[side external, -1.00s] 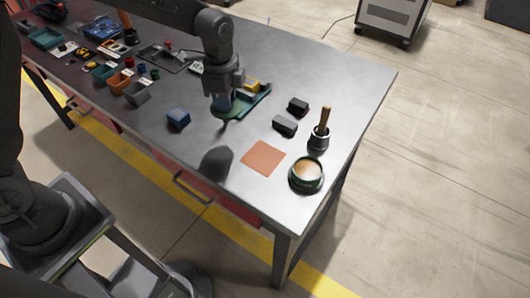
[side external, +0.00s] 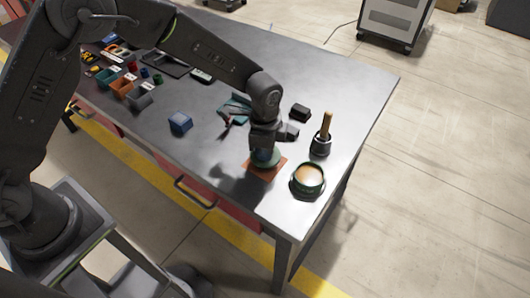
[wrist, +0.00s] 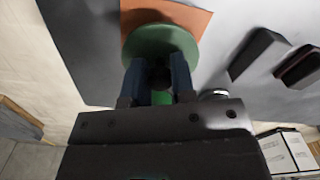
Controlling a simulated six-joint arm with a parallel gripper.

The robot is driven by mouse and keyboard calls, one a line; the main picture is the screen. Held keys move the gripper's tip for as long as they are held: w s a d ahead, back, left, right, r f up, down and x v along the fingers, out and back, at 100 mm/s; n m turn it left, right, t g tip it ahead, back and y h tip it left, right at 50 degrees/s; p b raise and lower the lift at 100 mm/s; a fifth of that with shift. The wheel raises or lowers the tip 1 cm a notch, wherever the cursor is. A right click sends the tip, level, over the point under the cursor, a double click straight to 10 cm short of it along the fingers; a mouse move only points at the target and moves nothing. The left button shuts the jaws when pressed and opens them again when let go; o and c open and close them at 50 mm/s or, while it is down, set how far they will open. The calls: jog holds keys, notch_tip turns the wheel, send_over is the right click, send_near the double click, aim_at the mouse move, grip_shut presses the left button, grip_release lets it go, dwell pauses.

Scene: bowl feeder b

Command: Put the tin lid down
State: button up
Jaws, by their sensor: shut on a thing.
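The tin lid is a green disc (wrist: 160,42) with a dark knob between my fingers in the wrist view. It also shows in the side view as a green edge (side external: 265,163) under my gripper. My gripper (side external: 264,150) is shut on the lid and is over the orange square mat (side external: 279,165). The mat also shows in the wrist view (wrist: 192,17) behind the lid. I cannot tell whether the lid touches the mat. The round green tin (side external: 309,180) stands uncovered to the right of the mat, with a tan content visible.
A dark pot with a wooden-handled tool (side external: 321,142) stands behind the tin. Dark blocks (side external: 300,112) lie near it. The table's front edge is close to the mat. Several bins are at the far left.

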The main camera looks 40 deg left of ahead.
jog(key=shift+f, duration=1.15)
jog(key=shift+f, duration=0.15)
jog(key=o, duration=0.9)
notch_tip(320, 180, up, 12)
jog(key=shift+r, duration=0.2)
